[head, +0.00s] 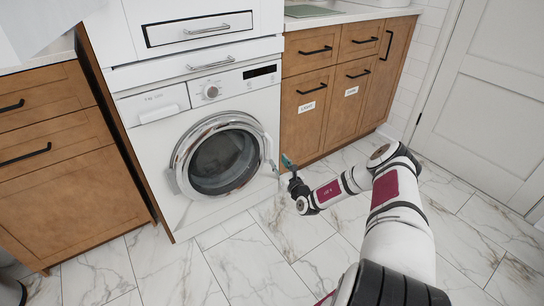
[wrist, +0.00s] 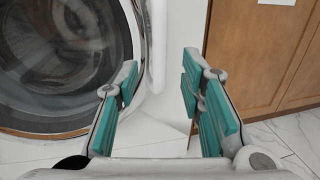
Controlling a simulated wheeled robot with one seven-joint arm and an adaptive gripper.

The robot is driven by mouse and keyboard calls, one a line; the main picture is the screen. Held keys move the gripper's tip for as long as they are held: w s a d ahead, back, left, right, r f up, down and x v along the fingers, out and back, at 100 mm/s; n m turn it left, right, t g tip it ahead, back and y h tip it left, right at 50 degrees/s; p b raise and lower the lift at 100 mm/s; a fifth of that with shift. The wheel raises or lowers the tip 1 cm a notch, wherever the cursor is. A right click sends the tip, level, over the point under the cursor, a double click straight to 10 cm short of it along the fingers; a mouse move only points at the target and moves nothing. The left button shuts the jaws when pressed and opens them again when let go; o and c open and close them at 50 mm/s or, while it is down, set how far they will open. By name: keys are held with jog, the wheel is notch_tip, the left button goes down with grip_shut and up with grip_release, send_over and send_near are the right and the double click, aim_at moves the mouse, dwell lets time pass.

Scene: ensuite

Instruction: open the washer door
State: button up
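A white upright handle (head: 269,150) is at the door's right edge. In the wrist view the door (wrist: 60,60) fills the left side, and the handle (wrist: 158,40) shows just ahead, in the gap between my fingertips. My gripper (head: 288,163) is just right of the washer's front. In the wrist view my gripper (wrist: 160,78) is open and empty, with teal pads on both fingers. I cannot tell whether a finger touches the handle.
Wooden cabinets with black handles stand left (head: 75,165) and right (head: 305,110) of the washer. A drawer front with a metal handle (head: 210,62) is above the washer. The marble-tiled floor (head: 240,270) in front is clear. A white room door (head: 495,100) is at the far right.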

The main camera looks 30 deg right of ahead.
aim_at(272, 152)
jog(key=w+b, duration=0.1)
jog(key=w, duration=0.1)
jog(key=w+b, duration=0.1)
jog(key=w, duration=0.2)
jog(key=w+d+b, duration=0.1)
jog(key=w, duration=0.1)
jog(key=shift+w+d, duration=0.1)
jog(key=shift+w, duration=0.3)
grip_shut()
